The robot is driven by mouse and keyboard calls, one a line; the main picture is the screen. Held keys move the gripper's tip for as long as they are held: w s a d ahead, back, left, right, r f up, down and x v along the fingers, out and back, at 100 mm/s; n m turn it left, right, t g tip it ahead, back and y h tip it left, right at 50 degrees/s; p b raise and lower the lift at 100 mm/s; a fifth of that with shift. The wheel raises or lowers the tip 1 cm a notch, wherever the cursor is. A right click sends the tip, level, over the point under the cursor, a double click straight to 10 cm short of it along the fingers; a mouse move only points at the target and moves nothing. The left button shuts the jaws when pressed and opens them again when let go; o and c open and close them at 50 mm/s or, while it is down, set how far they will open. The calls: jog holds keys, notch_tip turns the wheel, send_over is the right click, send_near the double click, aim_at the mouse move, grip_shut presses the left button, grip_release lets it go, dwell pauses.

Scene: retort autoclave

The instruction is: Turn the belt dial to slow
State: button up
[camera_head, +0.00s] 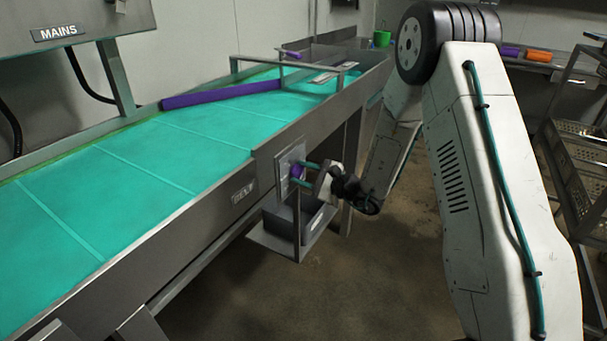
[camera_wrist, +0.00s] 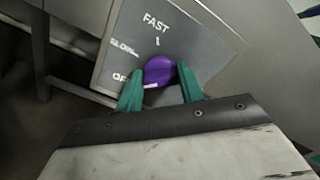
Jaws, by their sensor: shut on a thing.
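The belt dial is a purple round knob (camera_wrist: 159,71) on a grey plate (camera_wrist: 190,35) marked FAST at the top, SLOW at the left and OFF at the lower left. A white mark on the knob's lower left points toward OFF. My gripper (camera_wrist: 160,84) has its two green fingers on either side of the knob, shut on it. In the head view the plate (camera_head: 284,172) is on the conveyor's side, and my gripper (camera_head: 302,171) reaches it from the right, covering part of the purple knob (camera_head: 297,171).
The conveyor (camera_head: 150,150) has a turquoise belt with a purple diverter bar (camera_head: 222,95) across it. The floor beside the conveyor is clear.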

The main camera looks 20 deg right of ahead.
jog(key=m, duration=0.5)
jog(key=shift+w+d+m, duration=0.1)
jog(key=shift+m, duration=2.1)
jog(key=o, duration=1)
jog(key=v, duration=0.8)
